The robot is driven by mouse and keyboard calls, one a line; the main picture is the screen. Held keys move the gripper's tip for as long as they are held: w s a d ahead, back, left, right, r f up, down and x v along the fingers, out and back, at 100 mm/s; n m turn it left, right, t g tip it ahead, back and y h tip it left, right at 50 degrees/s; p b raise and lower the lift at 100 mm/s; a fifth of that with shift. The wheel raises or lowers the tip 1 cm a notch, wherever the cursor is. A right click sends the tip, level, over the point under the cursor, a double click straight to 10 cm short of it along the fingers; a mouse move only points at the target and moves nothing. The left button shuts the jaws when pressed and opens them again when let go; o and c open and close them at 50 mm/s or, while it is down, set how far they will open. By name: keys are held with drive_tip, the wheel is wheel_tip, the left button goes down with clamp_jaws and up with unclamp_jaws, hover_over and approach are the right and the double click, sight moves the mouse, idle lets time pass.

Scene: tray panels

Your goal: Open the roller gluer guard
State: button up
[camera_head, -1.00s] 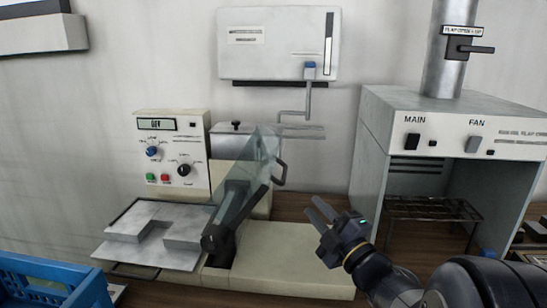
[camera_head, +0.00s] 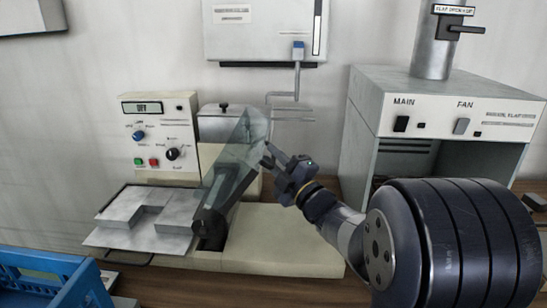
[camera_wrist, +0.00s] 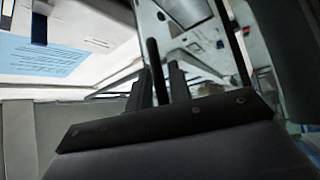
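The roller gluer (camera_head: 285,240) is a cream machine with a dark roller end. Its clear greenish guard (camera_head: 232,160) stands tilted over the roller, its upper end leaning right. The guard's dark handle is on its right edge, mostly hidden by my gripper in the head view. My gripper (camera_head: 267,155) is at the guard's right edge, at the handle, fingers pointing up-left with a gap between them. In the wrist view a thin black bar (camera_wrist: 152,55) stands between or just in front of the fingers (camera_wrist: 160,85); firm contact cannot be made out.
A control panel (camera_head: 160,130) with knobs and buttons stands behind left. A blue crate (camera_head: 45,265) is at front left. A grey hood (camera_head: 365,110) marked MAIN and FAN stands right. A wall box (camera_head: 260,35) hangs above.

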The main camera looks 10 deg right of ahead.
clamp_jaws()
idle(0.4)
drive_tip(key=shift+w+a+r+n+g+p, duration=0.15)
drive_tip(key=shift+a+r+n+g+p, duration=0.2)
drive_tip(key=shift+a+r+n+g, duration=0.15)
drive_tip(key=shift+w+a+r+n+g+p, duration=0.15)
drive_tip(key=shift+a+r+n+g+p, duration=0.25)
drive_tip(key=shift+n, duration=0.2)
